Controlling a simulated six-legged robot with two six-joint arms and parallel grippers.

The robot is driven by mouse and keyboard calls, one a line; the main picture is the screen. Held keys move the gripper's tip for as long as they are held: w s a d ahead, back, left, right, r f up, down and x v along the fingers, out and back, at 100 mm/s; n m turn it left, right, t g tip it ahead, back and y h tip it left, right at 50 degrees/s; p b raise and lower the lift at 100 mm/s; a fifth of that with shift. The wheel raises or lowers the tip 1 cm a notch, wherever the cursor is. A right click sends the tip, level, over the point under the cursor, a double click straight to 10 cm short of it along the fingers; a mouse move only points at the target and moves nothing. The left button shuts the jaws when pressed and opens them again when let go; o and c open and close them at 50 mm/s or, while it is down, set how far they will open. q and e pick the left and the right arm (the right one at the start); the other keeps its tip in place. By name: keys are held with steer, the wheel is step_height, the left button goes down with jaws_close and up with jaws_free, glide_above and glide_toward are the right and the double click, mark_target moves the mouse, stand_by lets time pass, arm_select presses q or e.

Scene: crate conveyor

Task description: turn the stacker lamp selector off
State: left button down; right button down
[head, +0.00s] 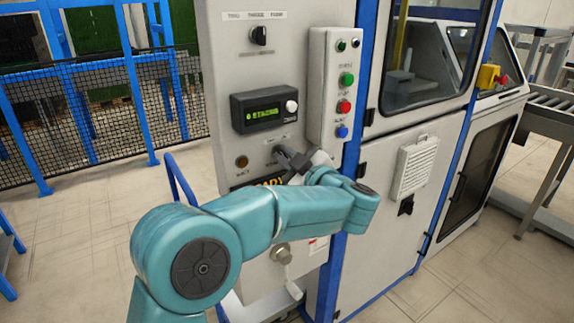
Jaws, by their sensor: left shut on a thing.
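A light grey control panel (221,89) stands in the middle of the head view. My left gripper (284,156) reaches up to its lower part, below the black display box, and is shut on a small selector there. The gripper's fingers hide most of this selector, so I cannot tell which way it points. Small labels beside the fingers are too blurred to read. Another black selector knob (259,36) sits at the panel's top, under a white label strip, with nothing touching it. My right gripper is not in view.
The black display box (264,108) has green text and a white knob. A button box (334,83) with green, red and blue buttons is right of it. A brown button (242,161) is left of my gripper. A blue-framed mesh fence (100,106) stands at left, a conveyor (553,105) at right.

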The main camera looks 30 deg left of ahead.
arm_select(q)
steer(key=shift+n, duration=0.5)
steer(key=c, duration=1.2)
jaws_free()
steer(key=b+v, duration=0.2)
steer(key=v, duration=1.4)
steer(key=shift+d, duration=0.25)
